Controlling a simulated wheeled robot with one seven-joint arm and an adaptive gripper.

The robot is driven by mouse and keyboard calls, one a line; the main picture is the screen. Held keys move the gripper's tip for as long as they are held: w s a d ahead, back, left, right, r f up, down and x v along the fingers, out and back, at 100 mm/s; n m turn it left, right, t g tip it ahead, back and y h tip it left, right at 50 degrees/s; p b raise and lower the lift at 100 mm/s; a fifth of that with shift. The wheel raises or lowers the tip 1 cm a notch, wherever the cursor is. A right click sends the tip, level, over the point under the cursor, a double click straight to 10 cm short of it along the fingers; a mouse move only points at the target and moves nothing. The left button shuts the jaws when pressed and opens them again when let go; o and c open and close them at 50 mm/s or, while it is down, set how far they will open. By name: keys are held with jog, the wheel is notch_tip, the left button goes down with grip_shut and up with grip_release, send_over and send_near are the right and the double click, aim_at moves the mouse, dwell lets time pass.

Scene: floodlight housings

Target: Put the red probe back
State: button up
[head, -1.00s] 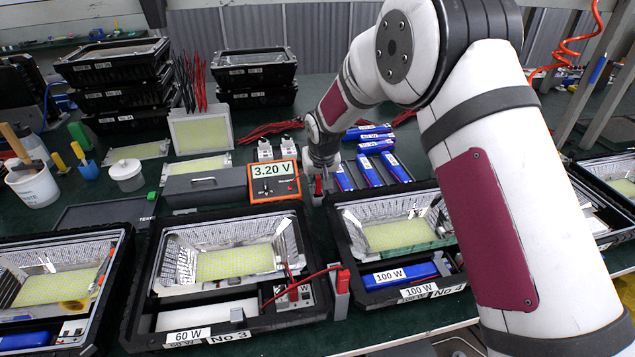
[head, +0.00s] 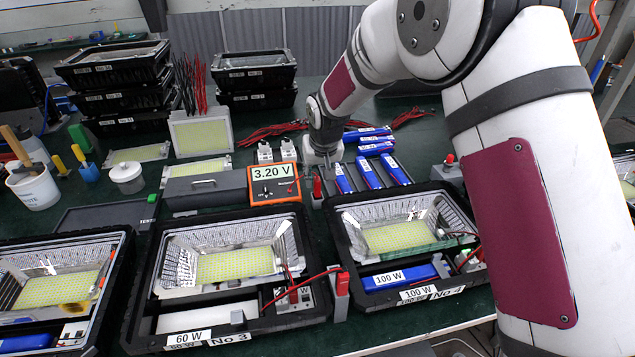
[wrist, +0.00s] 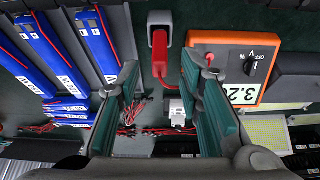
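The red probe (head: 317,187) stands in a small grey holder just right of the orange meter (head: 270,184), whose display reads 3.20 V. In the wrist view the red probe (wrist: 159,58) sits in its grey holder (wrist: 160,22), with a red lead running toward the meter (wrist: 232,62). My gripper (wrist: 164,70) is open, with its two green-padded fingers apart on either side of the probe's line and nothing held between them. In the head view my gripper (head: 322,164) is just above and behind the probe; its fingertips are partly hard to make out.
Blue batteries (head: 368,172) lie close to the right of my gripper. Housing No 3 (head: 228,262) and housing No 4 (head: 405,240) stand in front. A red-topped grey block (head: 342,284) stands between them. Red leads (head: 270,131) lie behind.

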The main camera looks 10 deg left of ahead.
jog(key=s+d+r+m+h, duration=0.1)
jog(key=s+d+r+m, duration=0.1)
jog(key=s+d+r, duration=1.65)
jog(key=s+d+g, duration=0.1)
jog(key=s+d, duration=0.2)
jog(key=s, duration=1)
jog(key=s+d+m, duration=0.1)
jog(key=s+d, duration=0.3)
jog(key=s, duration=0.9)
jog(key=shift+s+d+g, duration=0.15)
jog(key=shift+s+g, duration=0.1)
jog(key=shift+g, duration=0.15)
